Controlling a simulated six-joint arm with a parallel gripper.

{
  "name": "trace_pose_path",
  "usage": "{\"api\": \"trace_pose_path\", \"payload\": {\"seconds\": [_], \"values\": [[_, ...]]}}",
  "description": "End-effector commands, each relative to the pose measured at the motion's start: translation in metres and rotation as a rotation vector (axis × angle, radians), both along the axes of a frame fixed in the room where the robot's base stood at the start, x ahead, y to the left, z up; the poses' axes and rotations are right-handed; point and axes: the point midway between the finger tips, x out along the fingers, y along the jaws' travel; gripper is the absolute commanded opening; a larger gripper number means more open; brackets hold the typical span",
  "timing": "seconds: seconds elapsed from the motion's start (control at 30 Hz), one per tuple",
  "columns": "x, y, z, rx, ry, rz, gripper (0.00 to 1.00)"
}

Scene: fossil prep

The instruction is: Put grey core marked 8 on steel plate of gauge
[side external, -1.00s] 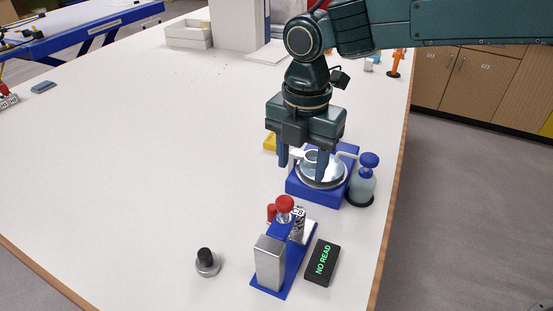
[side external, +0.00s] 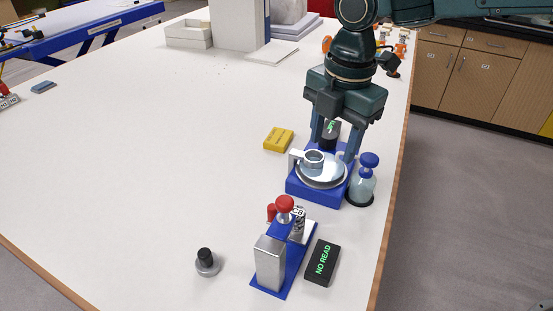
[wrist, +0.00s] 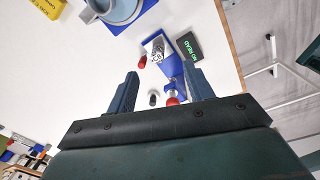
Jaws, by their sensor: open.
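My gripper (side external: 333,148) is open and empty, above the back right of a round steel plate (side external: 336,180) on a blue base (side external: 313,194). A pale metal ring-shaped piece with a side arm (side external: 313,158) is on that plate. Nearer the camera, a speckled grey core (side external: 299,227) with a tag reading C8 stands at a second blue fixture (side external: 278,279), beside red knobs. In the wrist view, the core (wrist: 155,47) appears beyond my open fingers (wrist: 161,73). I cannot tell for certain which fixture is the gauge.
A black NO READ display (side external: 322,262) lies right of the front fixture. A blue-capped bottle (side external: 362,184) stands right of the round plate. A yellow block (side external: 278,139) lies behind left, and a black-knobbed metal piece (side external: 207,263) front left.

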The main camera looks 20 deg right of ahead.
Motion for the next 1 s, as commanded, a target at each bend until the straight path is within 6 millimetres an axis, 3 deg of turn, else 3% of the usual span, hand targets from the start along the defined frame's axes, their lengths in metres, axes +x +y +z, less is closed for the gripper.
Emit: {"api": "trace_pose_path", "payload": {"seconds": [0.2, 0.5, 0.73, 1.0], "values": [[-0.02, -0.06, 0.036, 0.054, -0.052, -0.311, 0.52], [-0.064, -0.132, 0.065, 0.141, -0.114, -0.74, 0.52], [-0.106, -0.178, 0.074, 0.22, -0.157, -1.064, 0.52], [-0.16, -0.221, 0.068, 0.332, -0.205, -1.44, 0.52]]}}
